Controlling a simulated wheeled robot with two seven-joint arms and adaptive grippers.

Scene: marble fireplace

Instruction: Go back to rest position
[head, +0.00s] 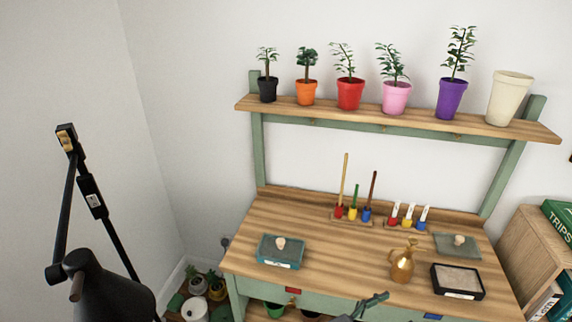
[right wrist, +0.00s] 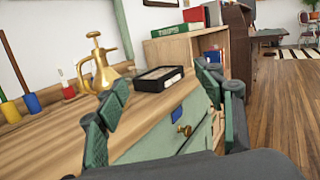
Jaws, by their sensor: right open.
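My right gripper (right wrist: 165,95) is open and empty in the right wrist view, its two green fingers spread wide apart. It is in front of the wooden workbench (right wrist: 75,135). In the head view only a green part of my right gripper (head: 372,302) shows, at the bottom edge in front of the bench's drawers. The brass watering can (right wrist: 101,65) and the black-rimmed tray (right wrist: 159,78) stand on the bench beyond the fingers, apart from them. My left gripper is not seen.
Several potted plants and an empty cream pot (head: 508,98) stand on the upper shelf (head: 420,127). Tools stand in coloured holders on the bench, with a teal tray (head: 281,252) at left. A black jointed lamp-like object (head: 110,288) stands at left. Wooden floor (right wrist: 280,120) is clear at right.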

